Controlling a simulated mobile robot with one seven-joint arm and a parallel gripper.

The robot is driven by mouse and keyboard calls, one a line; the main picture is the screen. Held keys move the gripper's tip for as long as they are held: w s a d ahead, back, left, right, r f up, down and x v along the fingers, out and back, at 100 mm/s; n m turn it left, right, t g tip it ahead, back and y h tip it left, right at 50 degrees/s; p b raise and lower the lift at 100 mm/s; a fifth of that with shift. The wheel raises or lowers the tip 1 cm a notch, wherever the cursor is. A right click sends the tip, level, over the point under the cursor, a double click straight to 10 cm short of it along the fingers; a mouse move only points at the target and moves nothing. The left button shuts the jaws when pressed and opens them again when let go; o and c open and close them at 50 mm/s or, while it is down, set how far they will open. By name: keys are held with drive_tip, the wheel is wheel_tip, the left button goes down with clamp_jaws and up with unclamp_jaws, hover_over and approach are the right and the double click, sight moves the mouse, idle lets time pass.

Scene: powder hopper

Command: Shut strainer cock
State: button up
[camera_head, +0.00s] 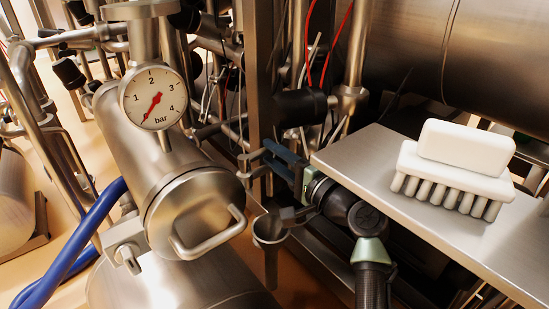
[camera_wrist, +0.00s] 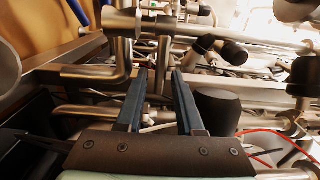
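The steel strainer body (camera_head: 165,190) with a looped handle on its end cap lies tilted at the left of centre in the head view. A small steel fitting (camera_head: 125,255) sits at its lower left; I cannot tell whether this is the strainer cock. My gripper (camera_head: 264,155) is to the right of the strainer's end cap, beside an upright steel post. Its two blue-grey fingers are apart, with a clear gap between the fingertips (camera_wrist: 158,72) in the wrist view. Nothing is held between them. Steel pipes lie beyond the fingers.
A pressure gauge (camera_head: 153,98) stands above the strainer. A steel shelf (camera_head: 375,165) bearing a white brush (camera_head: 455,165) is close on the right of my arm. A small funnel (camera_head: 269,229) is below my gripper. A black cylinder (camera_wrist: 218,112) is right of the fingers.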

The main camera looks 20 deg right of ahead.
clamp_jaws()
idle(1.4)
